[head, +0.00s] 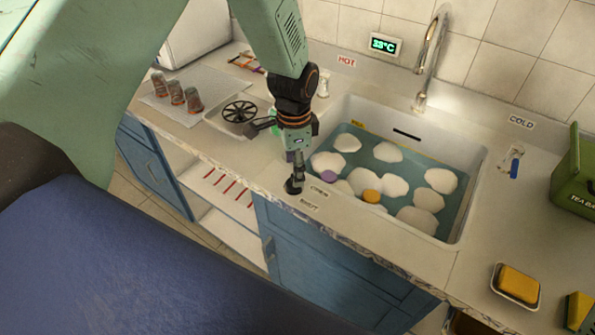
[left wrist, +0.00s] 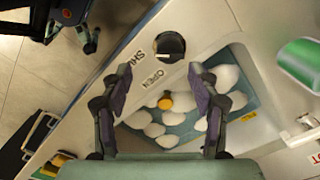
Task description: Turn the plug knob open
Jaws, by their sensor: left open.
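The plug knob is a round black knob (left wrist: 169,46) on the counter's front strip, with a white mark on its left side in the left wrist view. A SHUT label (left wrist: 122,48), partly hidden, and an OPEN label (left wrist: 153,78) lie beside it. In the head view the knob (head: 294,186) sits just below my left gripper (head: 297,164). In the left wrist view my left gripper (left wrist: 162,76) is open and empty, its purple-padded fingers apart. The knob shows beyond the tips, between their lines, not gripped.
The faucet (head: 425,70) stands behind. Several glasses (head: 176,93) stand left, beside a black wheel-like object (head: 239,111). A sponge dish (head: 516,286) lies right.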

